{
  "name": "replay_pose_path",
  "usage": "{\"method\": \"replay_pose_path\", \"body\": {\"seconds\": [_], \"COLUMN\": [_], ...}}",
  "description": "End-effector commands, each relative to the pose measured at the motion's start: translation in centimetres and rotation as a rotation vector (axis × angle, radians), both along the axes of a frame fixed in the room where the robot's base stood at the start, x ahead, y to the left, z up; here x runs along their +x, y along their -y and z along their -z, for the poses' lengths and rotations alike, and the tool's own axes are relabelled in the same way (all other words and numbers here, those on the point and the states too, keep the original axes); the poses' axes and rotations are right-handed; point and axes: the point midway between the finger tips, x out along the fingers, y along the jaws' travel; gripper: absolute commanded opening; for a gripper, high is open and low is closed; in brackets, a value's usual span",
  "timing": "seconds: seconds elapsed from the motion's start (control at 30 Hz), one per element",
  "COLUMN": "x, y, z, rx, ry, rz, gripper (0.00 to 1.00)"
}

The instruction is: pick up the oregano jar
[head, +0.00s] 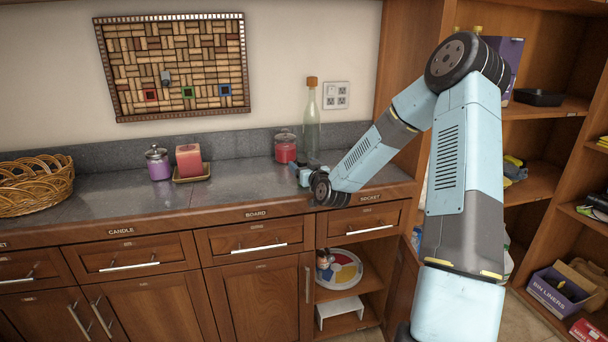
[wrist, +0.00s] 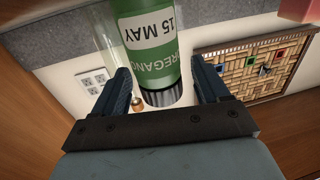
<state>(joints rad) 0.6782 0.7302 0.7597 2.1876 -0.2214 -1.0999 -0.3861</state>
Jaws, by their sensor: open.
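The oregano jar (wrist: 150,45) has a green label reading OREGANO and 15 MAY, and a ribbed dark grey lid. It appears upside down in the wrist view, which shows the scene inverted. My gripper (wrist: 162,85) is open, with one finger on each side of the jar's lid end. In the head view my gripper (head: 304,174) is low over the counter's right part. I cannot make out the jar there.
A tall corked glass bottle (head: 311,122) and a red jar (head: 286,148) stand behind my gripper on the counter (head: 240,184). A red candle (head: 189,159), a purple jar (head: 158,164) and a wicker basket (head: 35,185) are further left. A shelf unit stands at right.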

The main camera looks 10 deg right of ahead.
Motion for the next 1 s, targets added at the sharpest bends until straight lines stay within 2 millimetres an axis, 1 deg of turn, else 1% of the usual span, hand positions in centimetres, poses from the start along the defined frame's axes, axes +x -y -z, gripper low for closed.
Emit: {"method": "replay_pose_path", "body": {"seconds": [0.1,0.3,0.87,0.9,1.0], "x": [0.53,0.54,0.51,0.51,0.51], "y": [-0.05,-0.05,-0.01,-0.01,-0.01], "z": [-0.02,-0.02,-0.01,-0.02,-0.02], "rx": [0.000,0.000,0.000,0.000,0.000], "ry": [0.000,0.000,0.000,0.000,0.000], "rz": [0.000,0.001,0.001,0.001,0.001], "gripper": [0.75,0.75,0.21,0.18,0.18]}}
